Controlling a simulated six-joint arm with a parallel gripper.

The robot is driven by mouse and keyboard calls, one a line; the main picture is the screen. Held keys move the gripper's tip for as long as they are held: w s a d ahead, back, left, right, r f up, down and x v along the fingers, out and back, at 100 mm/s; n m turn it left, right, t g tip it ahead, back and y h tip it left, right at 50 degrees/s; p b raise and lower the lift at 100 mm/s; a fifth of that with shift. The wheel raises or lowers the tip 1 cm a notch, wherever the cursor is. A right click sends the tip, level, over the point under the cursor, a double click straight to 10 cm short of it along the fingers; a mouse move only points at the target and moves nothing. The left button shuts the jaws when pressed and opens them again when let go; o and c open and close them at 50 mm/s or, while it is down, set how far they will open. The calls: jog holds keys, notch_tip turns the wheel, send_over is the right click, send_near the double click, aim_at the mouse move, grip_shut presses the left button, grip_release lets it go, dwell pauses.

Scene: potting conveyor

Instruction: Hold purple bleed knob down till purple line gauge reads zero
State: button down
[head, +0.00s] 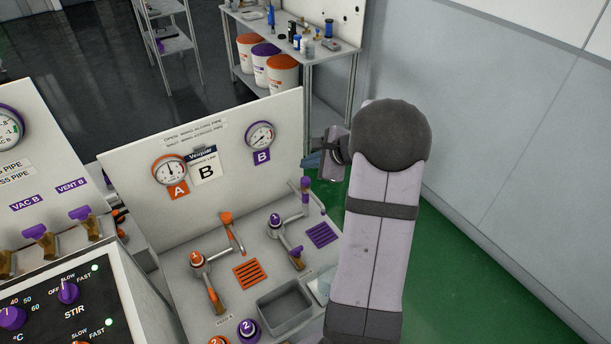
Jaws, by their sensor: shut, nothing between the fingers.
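The purple line gauge (260,135), with a purple B tag below it, is on the upright white panel; its needle is too small to read surely. My gripper (310,160) is shut and empty, in the air right of the panel, well above and away from that knob. My arm hides part of the bench's right side.
Purple valves (275,222) and orange valves (197,260) with pipes rise from the bench between gripper and knob. A grey tray (285,307) is right of the purple knob. A control box (70,300) stands left. Green floor (450,270) is clear at right.

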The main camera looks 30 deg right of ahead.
jog(key=shift+r+p, duration=0.55)
jog(key=shift+r, duration=0.55)
jog(key=shift+a+f+n, duration=0.1)
jog(key=shift+n, duration=0.4)
jog(key=s+a+f+n+g, duration=0.3)
jog(key=s+a+n, duration=0.15)
jog(key=s, duration=0.35)
jog(key=s+a+f+n+g, duration=0.3)
jog(key=s+a+n, duration=0.15)
jog(key=s, duration=0.35)
jog(key=s+a+f+n+g, duration=0.3)
jog(key=s+f+n, duration=0.15)
jog(key=s, duration=0.35)
jog(key=s+a+r+n+h, duration=0.1)
jog(key=a+r+n+h, duration=0.1)
jog(key=a+r+n, duration=0.4)
jog(key=a+n, duration=0.4)
jog(key=a, duration=0.2)
jog(key=shift+s+r, duration=0.35)
jog(key=shift+r, duration=0.05)
